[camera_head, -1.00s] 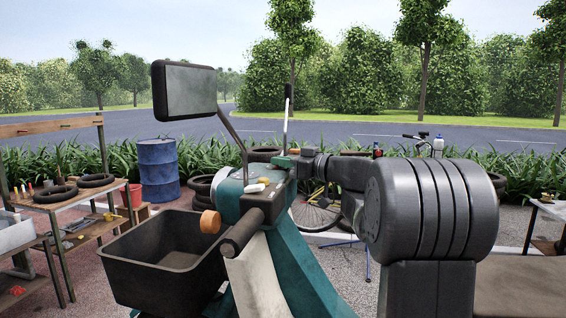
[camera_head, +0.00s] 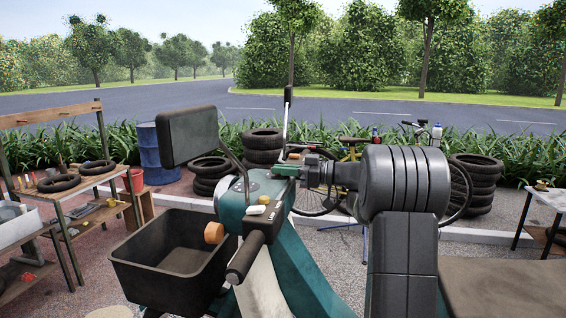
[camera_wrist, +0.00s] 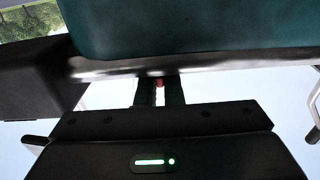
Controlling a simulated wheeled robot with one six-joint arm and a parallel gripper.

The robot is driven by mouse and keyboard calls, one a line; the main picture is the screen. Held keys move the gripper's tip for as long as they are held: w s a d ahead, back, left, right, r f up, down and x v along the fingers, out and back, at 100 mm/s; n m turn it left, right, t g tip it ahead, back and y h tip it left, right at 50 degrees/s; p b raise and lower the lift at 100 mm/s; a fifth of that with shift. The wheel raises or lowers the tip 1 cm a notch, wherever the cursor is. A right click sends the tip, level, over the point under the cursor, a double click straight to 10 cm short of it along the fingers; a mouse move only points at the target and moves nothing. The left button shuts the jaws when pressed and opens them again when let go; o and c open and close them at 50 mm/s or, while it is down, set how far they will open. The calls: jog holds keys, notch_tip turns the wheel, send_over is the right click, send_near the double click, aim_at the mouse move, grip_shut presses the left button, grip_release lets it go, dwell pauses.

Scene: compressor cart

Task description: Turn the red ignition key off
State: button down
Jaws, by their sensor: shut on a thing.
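In the wrist view, a small red key (camera_wrist: 158,83) shows between the two dark fingers of my gripper (camera_wrist: 158,94), just under a dark bar and a teal body panel. The fingers are close together and shut on the key. In the head view, my gripper (camera_head: 283,172) reaches from the right to the teal steering head (camera_head: 232,204) of a vehicle. The key is hidden there. I cannot tell from these frames which way the key is turned.
A dark handlebar grip (camera_head: 245,257), a mirror (camera_head: 188,135) and a black basket (camera_head: 135,265) surround the steering head. A workbench (camera_head: 98,178) stands at the left, with a blue barrel (camera_head: 149,152) behind. Stacked tires (camera_head: 478,185) stand at the back right.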

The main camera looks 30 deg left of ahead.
jog(key=c, duration=1.6)
grip_release()
jog(key=shift+o, duration=0.2)
jog(key=shift+d, duration=0.1)
jog(key=b+v, duration=0.3)
jog(key=v, duration=1)
jog(key=shift+w+d, duration=0.2)
jog(key=shift+d, duration=0.1)
jog(key=shift+a+r, duration=0.1)
jog(key=shift+a, duration=0.05)
